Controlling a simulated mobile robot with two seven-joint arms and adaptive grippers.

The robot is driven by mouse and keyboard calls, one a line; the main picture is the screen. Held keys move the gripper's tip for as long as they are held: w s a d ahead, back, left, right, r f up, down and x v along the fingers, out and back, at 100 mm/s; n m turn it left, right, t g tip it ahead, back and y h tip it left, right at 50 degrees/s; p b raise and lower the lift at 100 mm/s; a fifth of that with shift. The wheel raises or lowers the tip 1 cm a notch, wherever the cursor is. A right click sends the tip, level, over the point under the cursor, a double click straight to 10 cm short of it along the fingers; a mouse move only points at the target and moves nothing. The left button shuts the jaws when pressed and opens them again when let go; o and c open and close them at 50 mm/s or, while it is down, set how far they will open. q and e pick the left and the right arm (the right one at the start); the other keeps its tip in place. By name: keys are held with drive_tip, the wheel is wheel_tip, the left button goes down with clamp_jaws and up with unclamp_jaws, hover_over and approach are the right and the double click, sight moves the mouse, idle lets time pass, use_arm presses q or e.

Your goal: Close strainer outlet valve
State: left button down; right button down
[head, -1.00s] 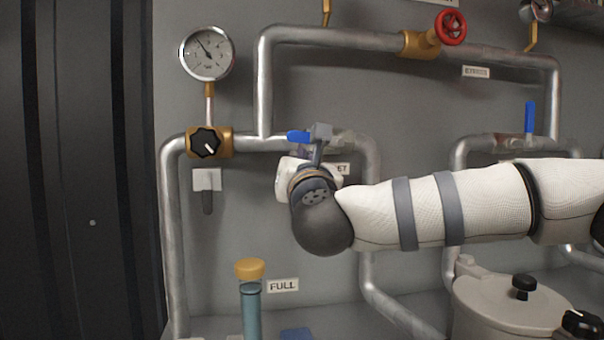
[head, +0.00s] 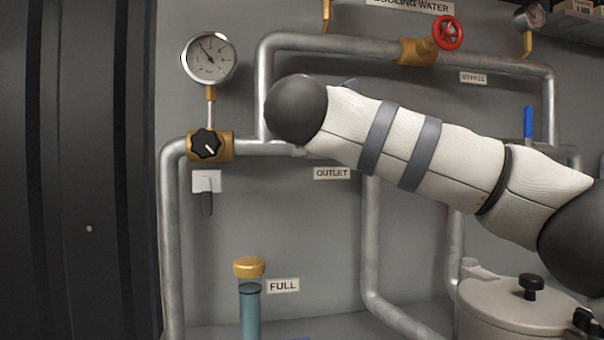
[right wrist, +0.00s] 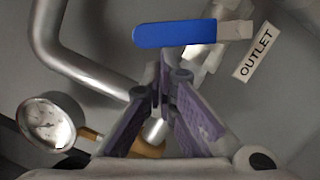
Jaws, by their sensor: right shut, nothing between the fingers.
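The outlet valve's blue lever (right wrist: 176,33) shows in the right wrist view, just beyond my fingertips, with its pale stem to the right. The white OUTLET label (right wrist: 255,52) is beside it; it also shows in the head view (head: 332,173) under the pipe. My right gripper (right wrist: 163,72) is shut and empty, its purple-padded fingers meeting at the tips close to the lever; I cannot tell whether they touch it. In the head view my right arm hides the valve, its lever and the gripper. My left gripper is not in view.
A pressure gauge (head: 209,59) stands above a black knob (head: 206,145) at left. A red handwheel (head: 448,33) is on the upper pipe. Another blue lever (head: 528,123) stands upright at right. A capped cylinder (head: 249,295) and a lidded pot (head: 515,309) are below.

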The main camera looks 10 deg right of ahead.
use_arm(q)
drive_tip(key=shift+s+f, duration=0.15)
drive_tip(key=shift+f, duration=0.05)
use_arm(e)
drive_tip(key=shift+d+r+m+g, duration=0.4)
drive_tip(key=shift+d+r+m, duration=1.15)
drive_tip(key=shift+d+m, duration=0.1)
